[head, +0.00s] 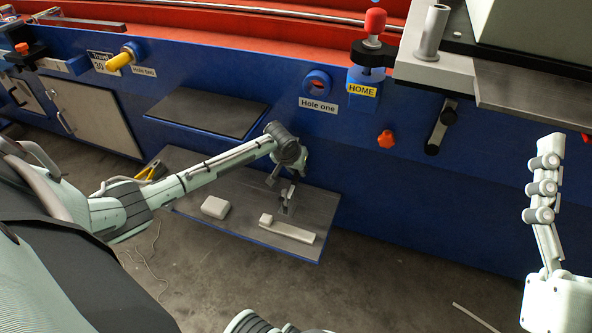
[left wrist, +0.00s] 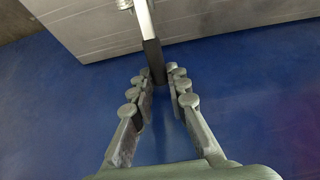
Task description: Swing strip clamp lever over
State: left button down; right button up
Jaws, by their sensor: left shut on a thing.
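In the left wrist view, my left gripper (left wrist: 159,82) has its fingertips around the dark grip of a lever (left wrist: 153,57). It is shut on that grip. The lever's bare metal arm runs up from the grip, with a coil beside it at the top edge. In the head view, my left gripper (head: 288,180) is small and far, reaching down over the lower grey shelf. My own wrist partly hides the lever and clamp there. My right gripper (head: 543,180) stands upright at the right, holding nothing that I can see; its finger gap is not clear.
A white block (head: 215,207) and a pale bar (head: 287,230) lie on the lower shelf (head: 235,182). An upper shelf (head: 205,110) juts from the blue wall close by. A grey metal plate (head: 530,92) overhangs at the right. The floor in front is mostly open.

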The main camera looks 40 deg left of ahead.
pick_arm(q)
jog(key=c, duration=1.5)
grip_release()
jog(key=shift+w+a+r, duration=0.1)
jog(key=shift+w+r, duration=0.25)
jog(key=shift+r, duration=0.05)
jog(key=shift+c, duration=0.2)
jog(key=shift+o, duration=0.3)
jog(key=shift+f, duration=0.1)
jog(key=shift+s, duration=0.1)
